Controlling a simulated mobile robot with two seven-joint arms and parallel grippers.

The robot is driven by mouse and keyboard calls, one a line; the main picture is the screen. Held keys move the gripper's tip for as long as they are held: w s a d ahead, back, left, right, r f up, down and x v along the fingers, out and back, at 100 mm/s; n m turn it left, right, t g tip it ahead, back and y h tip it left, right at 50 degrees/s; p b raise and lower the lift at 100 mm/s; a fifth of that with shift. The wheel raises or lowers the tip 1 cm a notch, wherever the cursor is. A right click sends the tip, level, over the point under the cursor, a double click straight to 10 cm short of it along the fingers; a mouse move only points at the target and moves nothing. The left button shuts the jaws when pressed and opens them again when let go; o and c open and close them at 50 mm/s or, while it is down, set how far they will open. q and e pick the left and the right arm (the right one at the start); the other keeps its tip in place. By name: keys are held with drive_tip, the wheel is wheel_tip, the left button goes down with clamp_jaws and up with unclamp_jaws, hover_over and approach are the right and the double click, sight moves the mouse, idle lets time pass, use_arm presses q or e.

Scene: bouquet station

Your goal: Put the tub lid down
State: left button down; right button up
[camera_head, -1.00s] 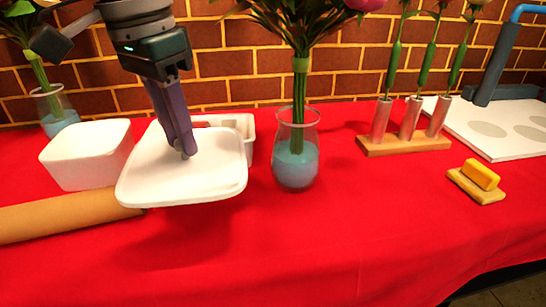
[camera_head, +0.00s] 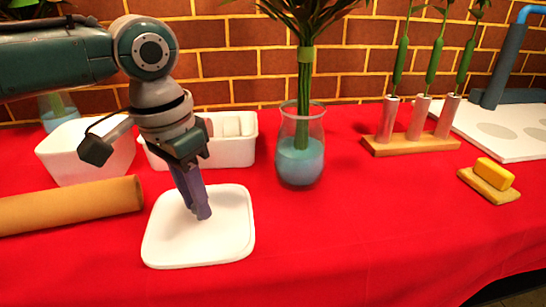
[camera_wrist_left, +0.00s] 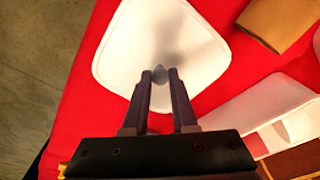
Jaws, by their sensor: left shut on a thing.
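The tub lid (camera_head: 225,235) is a white rounded square. It lies flat, on or just above the red cloth, in front of the white tubs; I cannot tell whether it touches. My left gripper (camera_head: 203,213) points down at the lid's middle and is shut on its small knob. In the left wrist view the lid (camera_wrist_left: 190,40) fills the upper middle, and the fingertips (camera_wrist_left: 160,74) close around the grey knob. A white open tub (camera_head: 232,152) with pale things inside stands behind the gripper. My right gripper does not show.
A brown paper roll (camera_head: 70,206) lies left of the lid, and a white box (camera_head: 80,155) stands behind it. A glass vase (camera_head: 301,150) with blue water stands to the right. A wooden stand (camera_head: 410,145) and yellow block (camera_head: 494,174) are farther right. The front middle cloth is clear.

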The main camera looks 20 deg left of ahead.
sight(192, 224)
use_arm(q)
drive_tip(key=shift+f, duration=0.1)
drive_tip(key=c, duration=0.7)
unclamp_jaws()
wheel_tip(192, 224, up, 12)
drive_tip(key=s+p, duration=0.1)
drive_tip(key=p, duration=0.3)
drive_tip(key=s+d+f+m+t+h, duration=0.1)
drive_tip(key=s+d+f+m+h, duration=0.1)
drive_tip(key=s+d+f, duration=0.75)
drive_tip(key=s+a+n+t+y, duration=0.1)
drive_tip(key=s+a+n+y, duration=0.1)
drive_tip(key=s, duration=0.8)
drive_tip(key=shift+a+r+n, duration=0.35)
drive_tip(key=shift+a+n, duration=0.25)
drive_tip(key=shift+a, duration=0.05)
